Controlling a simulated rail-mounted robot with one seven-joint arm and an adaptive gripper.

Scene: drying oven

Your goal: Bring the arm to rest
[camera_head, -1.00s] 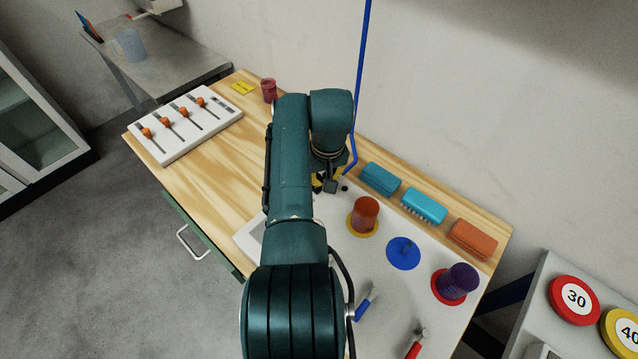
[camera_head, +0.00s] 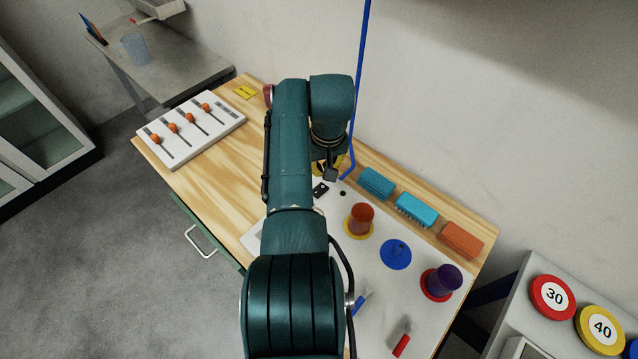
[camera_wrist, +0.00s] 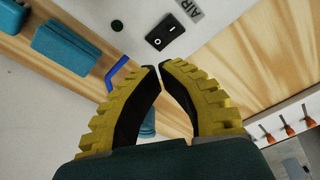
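My arm (camera_head: 290,160) reaches out over the wooden workbench (camera_head: 190,180), bent down at its far end. My gripper (camera_wrist: 160,67) shows in the wrist view as two yellow and black fingers. Their tips nearly meet, with nothing held between them. In the head view the gripper is mostly hidden behind my wrist. It hangs over the far part of the bench, near a black switch (camera_head: 320,189). The switch also shows beyond the fingertips in the wrist view (camera_wrist: 165,31).
An orange cylinder (camera_head: 361,217), a blue disc (camera_head: 396,254) and a purple cylinder (camera_head: 442,280) stand right of my arm. Teal and orange blocks line the back edge. A blue tube (camera_head: 357,110) rises close to my wrist. A slider panel (camera_head: 190,128) lies left.

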